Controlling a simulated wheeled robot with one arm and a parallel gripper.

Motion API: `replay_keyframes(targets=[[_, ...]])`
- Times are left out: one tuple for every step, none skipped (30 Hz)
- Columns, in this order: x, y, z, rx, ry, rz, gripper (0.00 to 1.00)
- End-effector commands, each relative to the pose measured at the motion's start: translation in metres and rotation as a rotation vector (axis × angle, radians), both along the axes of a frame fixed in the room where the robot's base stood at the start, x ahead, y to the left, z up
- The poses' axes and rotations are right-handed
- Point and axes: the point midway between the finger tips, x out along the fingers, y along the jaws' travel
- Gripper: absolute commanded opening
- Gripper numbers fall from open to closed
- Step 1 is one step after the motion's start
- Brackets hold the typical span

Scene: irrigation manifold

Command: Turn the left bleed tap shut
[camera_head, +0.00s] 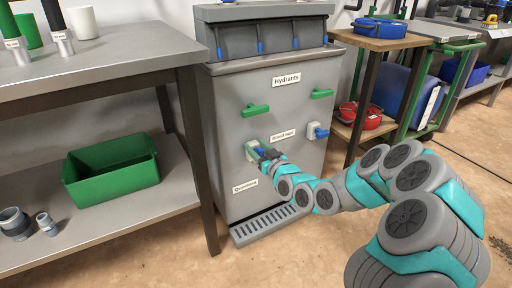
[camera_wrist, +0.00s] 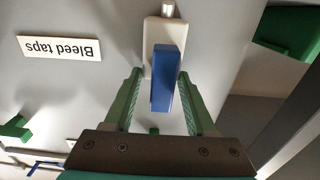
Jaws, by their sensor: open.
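The left bleed tap has a blue handle (camera_wrist: 166,80) on a pale mounting plate (camera_wrist: 158,32) on the grey cabinet front. In the wrist view the handle lies between the two green fingers of my gripper (camera_wrist: 160,74), with a finger on each side. My gripper is open; whether either finger touches the handle I cannot tell. In the head view my gripper (camera_head: 264,153) is at the left tap and hides much of it. The right bleed tap (camera_head: 320,132), also blue on a white plate, is to its right. The "Bleed taps" label (camera_wrist: 60,48) appears upside down in the wrist view.
Green hydrant handles (camera_head: 256,110) (camera_head: 322,94) sit above the taps. A drain grille (camera_head: 268,224) is at the cabinet's foot. A steel bench (camera_head: 100,62) with a green bin (camera_head: 112,178) on its lower shelf stands close on the left. A wooden stand (camera_head: 378,40) is on the right.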

Motion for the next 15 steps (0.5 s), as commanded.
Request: replay_keyframes(targets=[[0.0015, 0.0008, 0.0001, 0.001, -0.001, -0.001, 0.56], [0.002, 0.0009, 0.0001, 0.0, 0.0, -0.001, 0.56], [0.0024, 0.001, 0.0001, 0.0, 0.0, -0.001, 0.56], [0.0025, 0.0012, 0.0, 0.0, 0.0, -0.001, 0.56], [0.0026, 0.0013, 0.0, 0.0, 0.0, -0.001, 0.56], [0.0025, 0.0013, 0.0, 0.0, 0.0, -0.001, 0.56], [0.0025, 0.0013, -0.0001, 0.0, 0.0, -0.001, 0.56], [0.0025, 0.0013, -0.0001, 0.0, 0.0, -0.001, 0.56], [0.0024, 0.0013, -0.0001, 0.0, 0.0, 0.0, 0.56], [0.0024, 0.0013, -0.0001, 0.0, 0.0, 0.0, 0.56], [0.0023, 0.0014, -0.0001, -0.001, 0.001, 0.0, 0.54], [0.0022, 0.0015, -0.0002, -0.001, 0.001, 0.0, 0.49], [0.0022, 0.0014, -0.0002, -0.001, 0.001, 0.0, 0.46], [0.0022, 0.0014, -0.0002, -0.001, 0.001, 0.0, 0.43], [0.0022, 0.0015, -0.0001, -0.001, 0.001, 0.0, 0.38]])
